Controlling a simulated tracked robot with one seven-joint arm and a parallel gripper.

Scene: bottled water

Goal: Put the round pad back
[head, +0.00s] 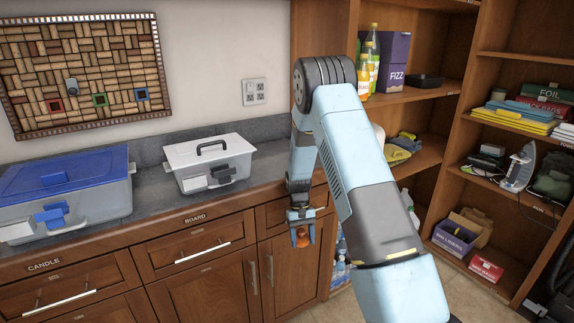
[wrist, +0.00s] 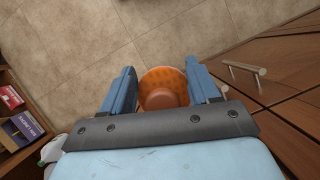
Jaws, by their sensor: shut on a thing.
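My gripper (head: 301,218) hangs in front of the cabinet at the right end of the counter, and it also shows in the wrist view (wrist: 160,75). It is shut on an orange round thing (head: 302,239), held clear of the floor. In the wrist view the orange thing (wrist: 161,78) lies between the two blue fingers, with a patterned outer band and a smoother round part nearer the gripper. I cannot tell whether it is the round pad. No other round pad can be made out.
A blue-lidded bin (head: 66,188) and a white-lidded box (head: 209,165) stand on the grey counter (head: 154,200). A cork board (head: 88,68) hangs above. Wooden shelves (head: 440,99) with bottles and boxes stand at the right. The tiled floor (wrist: 105,40) below is clear.

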